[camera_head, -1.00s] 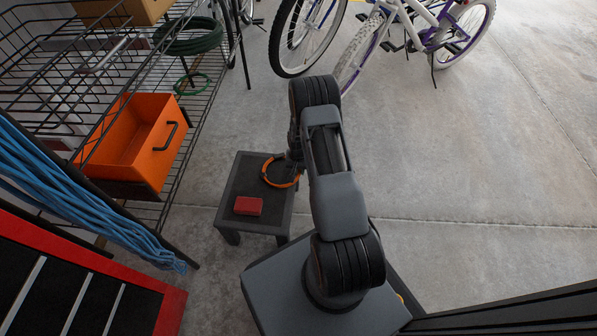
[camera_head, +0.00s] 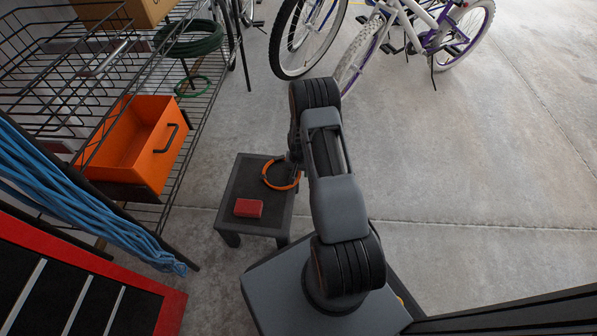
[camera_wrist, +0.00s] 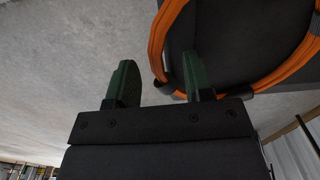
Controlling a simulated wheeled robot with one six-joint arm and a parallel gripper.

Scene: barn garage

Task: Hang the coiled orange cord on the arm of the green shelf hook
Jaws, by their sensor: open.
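The coiled orange cord (camera_head: 269,181) lies as a ring on the small dark stool (camera_head: 234,190), at its far right side. My gripper (camera_wrist: 160,82) is open, with its two green fingers apart. In the wrist view the cord's band (camera_wrist: 158,42) passes between the fingers: the right finger overlaps the ring's inside, the left one is outside it. I cannot tell whether they touch the cord. In the head view my arm hides most of the gripper and part of the ring. Beneath the wire shelf is a small green loop (camera_head: 192,93); I cannot tell whether it is the hook.
A red block (camera_head: 248,208) lies on the stool's near side. The wire shelf (camera_head: 205,78) at left holds an orange bin (camera_head: 116,150) and a dark green coil (camera_head: 193,46). Blue rope (camera_head: 90,205) hangs at lower left. Bicycles (camera_head: 400,30) stand behind; the right floor is clear.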

